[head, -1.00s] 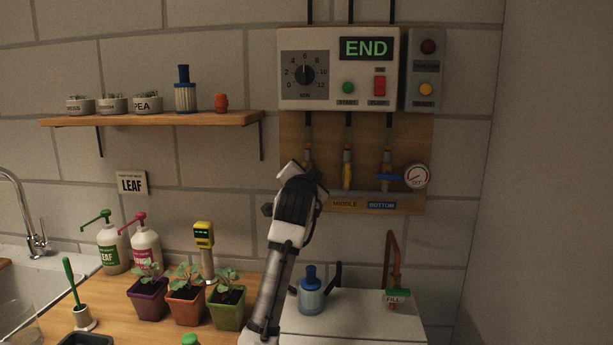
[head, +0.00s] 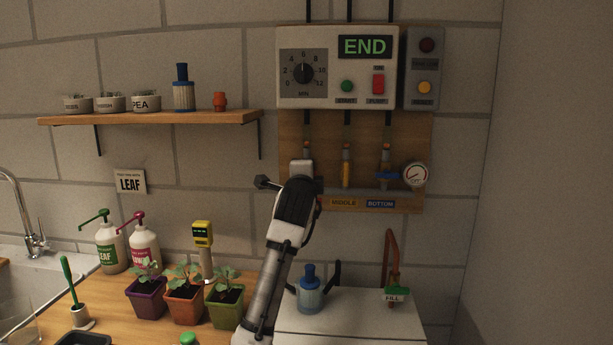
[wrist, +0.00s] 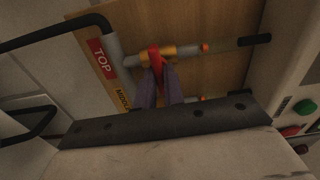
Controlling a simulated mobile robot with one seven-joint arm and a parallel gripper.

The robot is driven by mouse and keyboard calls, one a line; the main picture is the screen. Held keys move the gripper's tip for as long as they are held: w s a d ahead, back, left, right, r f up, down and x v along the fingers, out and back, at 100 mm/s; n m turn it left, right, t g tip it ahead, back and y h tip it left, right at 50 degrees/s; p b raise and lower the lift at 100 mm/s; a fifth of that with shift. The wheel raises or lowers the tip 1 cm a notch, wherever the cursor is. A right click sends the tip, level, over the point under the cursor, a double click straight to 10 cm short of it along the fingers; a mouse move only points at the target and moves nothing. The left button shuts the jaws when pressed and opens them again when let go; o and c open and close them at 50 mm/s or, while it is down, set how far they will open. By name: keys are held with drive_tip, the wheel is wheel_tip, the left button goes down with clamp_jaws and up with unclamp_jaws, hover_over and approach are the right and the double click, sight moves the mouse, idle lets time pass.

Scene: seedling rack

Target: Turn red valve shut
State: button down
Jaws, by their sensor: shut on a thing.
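The red valve handle (wrist: 155,56) shows in the wrist view, on a brass valve body beside the red TOP label (wrist: 102,59). It lies across its pipe there. My gripper (wrist: 159,73) is shut on the handle, its two dark fingers at either side of the handle's lower end. In the head view my arm hides the red valve and the fingertips. The yellow valve handle (head: 346,174) is upright, along its pipe. The blue valve handle (head: 389,175) lies level, across its pipe.
A control box (head: 337,66) showing END hangs above the valves. A pressure gauge (head: 415,174) is at their right. Below stand a blue bottle (head: 309,290) and a pipe with a green FILL tag (head: 396,293). Potted seedlings (head: 184,302) stand on the counter at left.

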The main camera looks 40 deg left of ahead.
drive_tip(key=shift+r+m, duration=0.1)
drive_tip(key=shift+m, duration=0.3)
drive_tip(key=c, duration=1.5)
unclamp_jaws()
